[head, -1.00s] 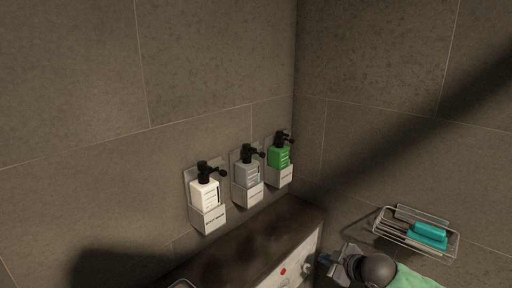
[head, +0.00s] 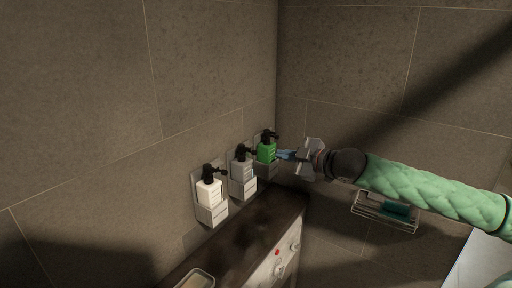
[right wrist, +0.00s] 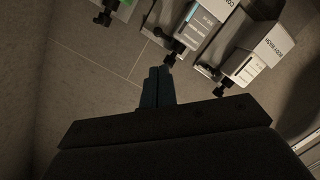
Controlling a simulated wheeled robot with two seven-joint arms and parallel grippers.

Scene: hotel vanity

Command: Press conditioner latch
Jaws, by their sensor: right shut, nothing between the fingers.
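Three pump dispensers hang in wall holders. The conditioner is the grey middle bottle (head: 241,169) with a black pump head (head: 241,153). In the right wrist view its bottle (right wrist: 197,25) is at the top, its label partly cut off, with its black pump (right wrist: 174,49) pointing down-left. My right gripper (head: 281,154) is shut and empty, beside the green bottle (head: 266,150) in the head view. In the right wrist view the shut fingertips (right wrist: 158,72) appear just below the conditioner pump's end; contact cannot be told. My left gripper is not in view.
The white body wash bottle (head: 208,191) is on the left, with its pump also showing in the right wrist view (right wrist: 218,83). A dark counter (head: 237,235) lies below, with a small tray (head: 196,279). A wire rack (head: 385,215) hangs on the right wall.

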